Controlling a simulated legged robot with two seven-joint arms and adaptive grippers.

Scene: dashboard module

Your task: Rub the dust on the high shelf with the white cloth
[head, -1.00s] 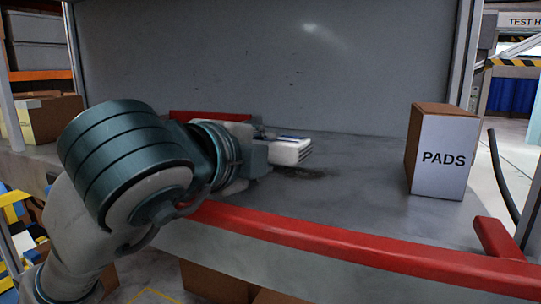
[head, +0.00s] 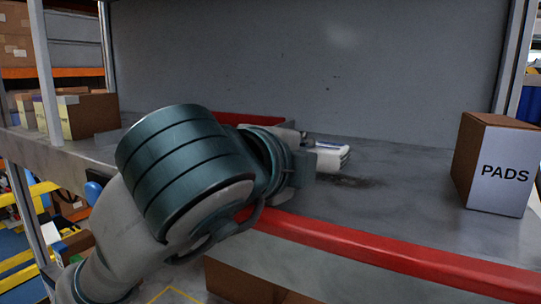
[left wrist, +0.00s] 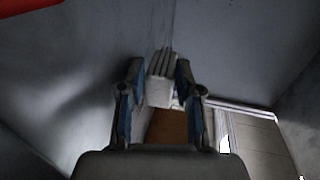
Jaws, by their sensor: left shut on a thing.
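The white cloth (head: 332,157) is a folded pad with stacked layers. My left gripper (head: 308,158) is shut on it and holds it over the high shelf (head: 410,205). In the left wrist view the cloth (left wrist: 161,90) sits between the two fingers. A dark dust patch (head: 352,182) lies on the shelf just in front and to the right of the cloth. I cannot tell whether the cloth touches the shelf. My arm hides part of the shelf on the left. My right gripper is not in view.
A red rail (head: 370,248) runs along the shelf's front edge. A box marked PADS (head: 503,175) stands at the right. A grey panel (head: 310,65) closes the back. The shelf between dust and box is clear.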

